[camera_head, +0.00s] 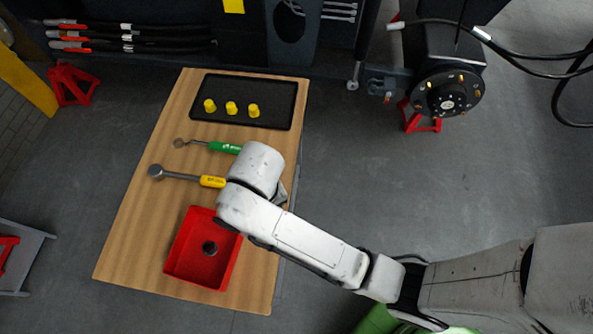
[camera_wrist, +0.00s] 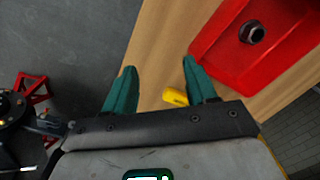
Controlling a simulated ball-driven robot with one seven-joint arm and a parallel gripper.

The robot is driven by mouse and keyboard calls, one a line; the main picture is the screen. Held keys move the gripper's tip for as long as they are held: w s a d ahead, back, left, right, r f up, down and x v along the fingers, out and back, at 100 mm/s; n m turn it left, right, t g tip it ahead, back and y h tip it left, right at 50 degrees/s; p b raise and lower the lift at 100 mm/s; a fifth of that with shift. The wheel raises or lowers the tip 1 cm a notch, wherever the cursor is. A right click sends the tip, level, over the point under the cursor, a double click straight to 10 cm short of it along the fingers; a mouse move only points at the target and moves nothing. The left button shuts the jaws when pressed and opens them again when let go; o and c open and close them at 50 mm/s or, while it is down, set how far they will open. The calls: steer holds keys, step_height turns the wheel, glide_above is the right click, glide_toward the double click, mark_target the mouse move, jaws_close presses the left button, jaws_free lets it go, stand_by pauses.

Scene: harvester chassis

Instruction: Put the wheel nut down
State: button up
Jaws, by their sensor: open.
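The wheel nut (camera_head: 209,248) is a dark, hollow piece lying inside the red tray (camera_head: 176,262) on the wooden table. In the wrist view the wheel nut (camera_wrist: 252,33) rests on the red tray's floor (camera_wrist: 222,50). My gripper (camera_wrist: 158,64) shows two teal fingers standing wide apart with nothing held between them. It is above the table, to the left of the red tray in the wrist view and apart from the nut. In the head view my white arm hides the gripper.
A wrench with a yellow handle (camera_head: 212,181) and a tool with a green handle (camera_head: 224,147) lie on the wooden table (camera_head: 125,262). A black tray (camera_head: 284,112) holds three yellow caps (camera_head: 231,108). A wheel hub (camera_head: 447,95) is at the upper right.

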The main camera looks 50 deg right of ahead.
steer(key=s+d+n, duration=0.3)
steer(key=s+d, duration=1.1)
steer(key=shift+r+t+h, duration=0.35)
steer(key=shift+t+h, duration=0.05)
